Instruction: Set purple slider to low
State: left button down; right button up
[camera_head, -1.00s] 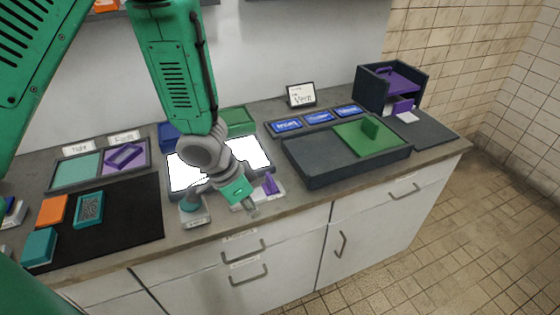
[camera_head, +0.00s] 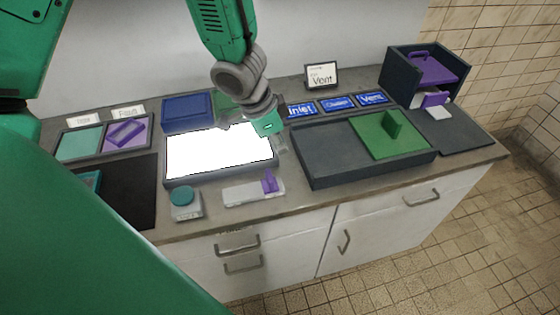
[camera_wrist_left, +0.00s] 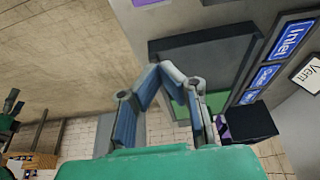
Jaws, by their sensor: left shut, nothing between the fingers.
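The purple slider (camera_head: 270,183) is an upright purple tab near the right end of a pale, flat base (camera_head: 240,194) at the counter's front edge. My left gripper (camera_head: 279,143) is above and behind it, over the right side of the bright white panel, apart from the slider. I cannot make out the slider in the wrist view. My right gripper is not in view.
A teal round knob (camera_head: 182,196) stands left of the slider. The bright panel (camera_head: 218,155) lies behind. A dark tray (camera_head: 325,150) with a green plate (camera_head: 375,145) is to the right. Blue label signs (camera_head: 337,103) and a dark box with purple parts (camera_head: 400,72) are farther back.

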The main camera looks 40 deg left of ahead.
pick_arm(q)
jog(key=b, duration=0.4)
send_near(276, 182)
jog(key=w+d+f, duration=0.4)
jog(key=w, duration=0.1)
jog(key=shift+w+d+f, duration=0.2)
jog(key=shift+d+f, duration=0.1)
jog(key=shift+f, duration=0.1)
jog(key=shift+s+a+f, duration=0.1)
jog(key=shift+s+f, duration=0.05)
jog(key=shift+f, duration=0.1)
jog(key=shift+s+a+r+b, duration=0.1)
jog(key=shift+s+a+b, duration=0.2)
jog(key=shift+s, duration=0.3)
jog(key=shift+s+a+r+b, duration=0.15)
jog(key=shift+s+a, duration=0.25)
jog(key=shift+s, duration=0.15)
jog(key=shift+s+a, duration=0.15)
jog(key=shift+a+f, duration=0.1)
jog(key=shift+a, duration=0.2)
